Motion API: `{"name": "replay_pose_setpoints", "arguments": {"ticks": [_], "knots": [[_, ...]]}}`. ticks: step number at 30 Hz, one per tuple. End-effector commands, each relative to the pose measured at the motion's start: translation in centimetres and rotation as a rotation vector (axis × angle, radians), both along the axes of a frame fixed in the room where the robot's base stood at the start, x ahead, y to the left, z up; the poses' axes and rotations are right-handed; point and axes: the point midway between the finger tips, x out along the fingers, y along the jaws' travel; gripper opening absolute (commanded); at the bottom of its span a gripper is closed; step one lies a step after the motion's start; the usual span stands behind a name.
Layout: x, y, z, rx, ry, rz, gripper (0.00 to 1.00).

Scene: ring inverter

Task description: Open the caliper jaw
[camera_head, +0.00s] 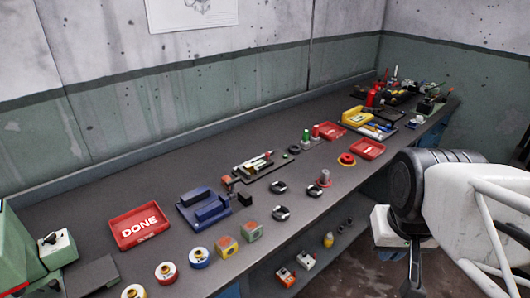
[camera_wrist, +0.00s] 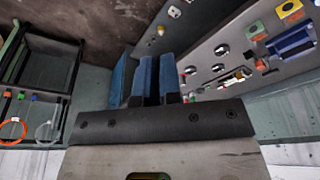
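I cannot clearly pick out a caliper; a dark tray (camera_head: 262,170) holding slim metallic and pale tools lies mid-bench in the head view, too small to identify. It may also show in the wrist view as small tools (camera_wrist: 235,75). My gripper (camera_wrist: 154,98) shows in the wrist view as a wide dark mount with short dark parts and upright blue pieces beyond it. Which pieces are fingers, and their gap, is unclear. No held object can be made out. In the head view my arm is at the right, off the bench front, away from the tools.
On the bench (camera_head: 150,190) are a red DONE tray (camera_head: 139,226), a blue fixture (camera_head: 204,208), dark rings (camera_head: 281,212) and several button boxes along the front. Red trays (camera_head: 368,148) and a yellow holder (camera_head: 358,117) stand farther right. A lower shelf (camera_head: 320,262) holds small boxes.

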Motion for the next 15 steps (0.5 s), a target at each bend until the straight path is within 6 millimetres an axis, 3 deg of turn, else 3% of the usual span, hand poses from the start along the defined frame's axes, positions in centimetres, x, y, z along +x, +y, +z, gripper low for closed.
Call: {"name": "replay_pose_setpoints", "arguments": {"ticks": [1, 8, 15], "knots": [[0.0, 0.0, 0.0, 0.0, 0.0, 0.0, 0.14], [1.3, 0.2, 0.6, 0.001, 0.005, 0.001, 0.48], [5.1, 0.8, 2.0, 0.005, 0.02, 0.003, 0.48]]}}
